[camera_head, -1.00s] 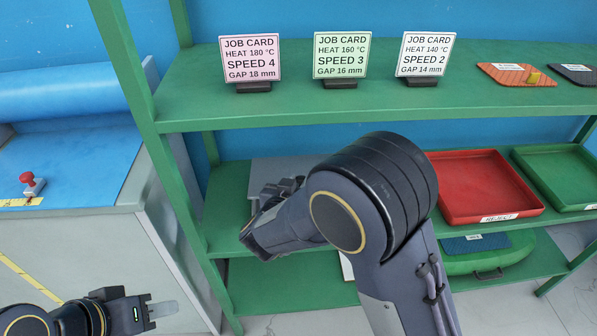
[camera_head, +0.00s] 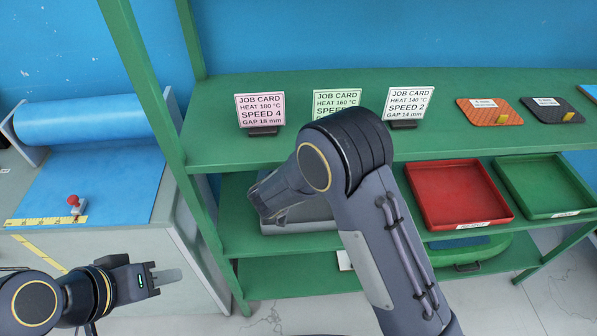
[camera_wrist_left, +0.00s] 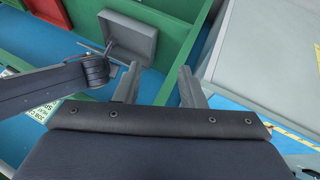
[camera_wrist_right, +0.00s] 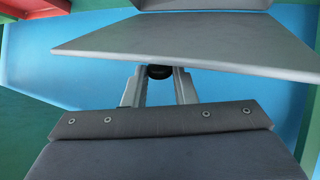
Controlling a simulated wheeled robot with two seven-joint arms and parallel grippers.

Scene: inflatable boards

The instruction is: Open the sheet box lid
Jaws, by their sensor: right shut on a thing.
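The grey sheet box (camera_head: 300,214) sits on the middle green shelf, mostly hidden behind my right arm. In the right wrist view, a grey panel (camera_wrist_right: 190,42), apparently its lid, spans the picture above my right gripper (camera_wrist_right: 159,75). That gripper is shut on a small dark knob (camera_wrist_right: 159,71) at the panel's near edge. The left wrist view shows a grey tray-like part of the box (camera_wrist_left: 132,30) tilted beside my right wrist; how far the lid is raised I cannot tell. My left gripper (camera_head: 165,278) is open and empty, low at the left, away from the box.
A red tray (camera_head: 458,195) and a green tray (camera_head: 545,187) are right of my right arm. A green shelf post (camera_head: 150,90) and a blue-topped bench (camera_head: 100,185) are at left.

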